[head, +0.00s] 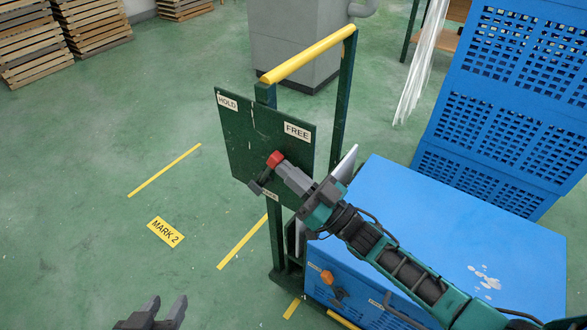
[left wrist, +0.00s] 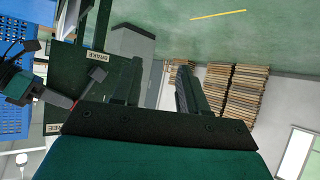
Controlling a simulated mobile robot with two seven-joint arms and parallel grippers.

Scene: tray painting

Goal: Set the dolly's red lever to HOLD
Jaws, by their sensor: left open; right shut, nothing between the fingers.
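The dark green plate (head: 240,135) on the dolly carries a HOLD label (head: 227,102) at its upper left and a FREE label (head: 297,130) at its upper right. A third label at its lower edge is partly hidden; it reads BRAKE in the left wrist view (left wrist: 94,56). The lever's red end (head: 275,158) shows below and left of FREE. My right gripper (head: 283,168) is shut and empty, right at the red end; I cannot tell whether they touch. My left gripper (head: 168,309) is open, low in the head view, away from the dolly.
The dolly has a yellow top bar (head: 310,54). A blue box (head: 450,220) with an orange knob (head: 327,277) stands at the right, under my right arm. Blue crates (head: 500,110) rise behind it. Green floor around the MARK 2 sign (head: 165,232) is clear.

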